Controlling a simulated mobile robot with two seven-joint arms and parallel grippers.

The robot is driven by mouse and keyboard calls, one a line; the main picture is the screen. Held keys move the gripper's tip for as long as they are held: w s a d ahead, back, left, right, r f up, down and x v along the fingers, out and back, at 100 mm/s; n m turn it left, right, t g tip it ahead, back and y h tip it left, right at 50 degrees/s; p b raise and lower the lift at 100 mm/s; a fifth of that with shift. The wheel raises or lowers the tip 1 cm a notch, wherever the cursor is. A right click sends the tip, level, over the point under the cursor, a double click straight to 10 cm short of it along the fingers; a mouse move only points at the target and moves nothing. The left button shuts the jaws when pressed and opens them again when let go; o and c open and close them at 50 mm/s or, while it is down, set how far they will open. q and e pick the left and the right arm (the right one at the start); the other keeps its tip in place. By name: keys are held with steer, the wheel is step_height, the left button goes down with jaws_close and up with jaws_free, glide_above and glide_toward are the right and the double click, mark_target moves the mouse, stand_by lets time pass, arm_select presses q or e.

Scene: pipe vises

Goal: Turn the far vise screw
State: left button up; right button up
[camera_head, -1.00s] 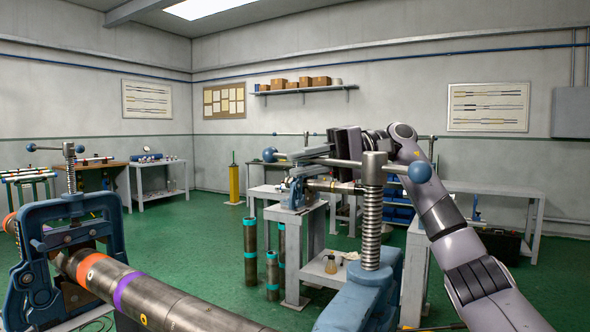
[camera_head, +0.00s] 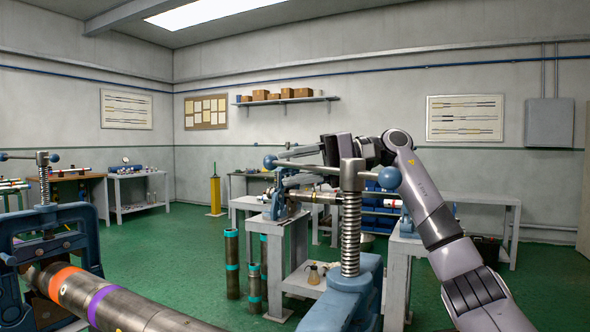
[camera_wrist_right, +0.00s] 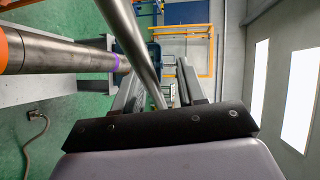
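The nearer blue vise has an upright threaded screw (camera_head: 350,235) with a steel cross handle (camera_head: 320,167) and blue ball ends. My right gripper (camera_head: 300,155) is at this handle, behind its left half, with its fingers pointing left. In the right wrist view its fingers (camera_wrist_right: 163,78) stand apart. A steel bar (camera_wrist_right: 139,45) crosses between them; contact is unclear. A second blue vise (camera_head: 75,225) with its own screw (camera_head: 43,180) stands at the left. It holds a steel pipe (camera_head: 130,308) with orange and purple bands. My left gripper is out of view.
A grey stand (camera_head: 283,262) with a small vise and short pipe is behind the nearer screw. Upright pipes (camera_head: 232,262) stand on the green floor beside it. Benches (camera_head: 140,190) line the walls. Green floor is open at centre left.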

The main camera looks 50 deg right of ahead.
steer(key=shift+f, duration=0.1)
steer(key=v, duration=0.7)
stand_by(0.6)
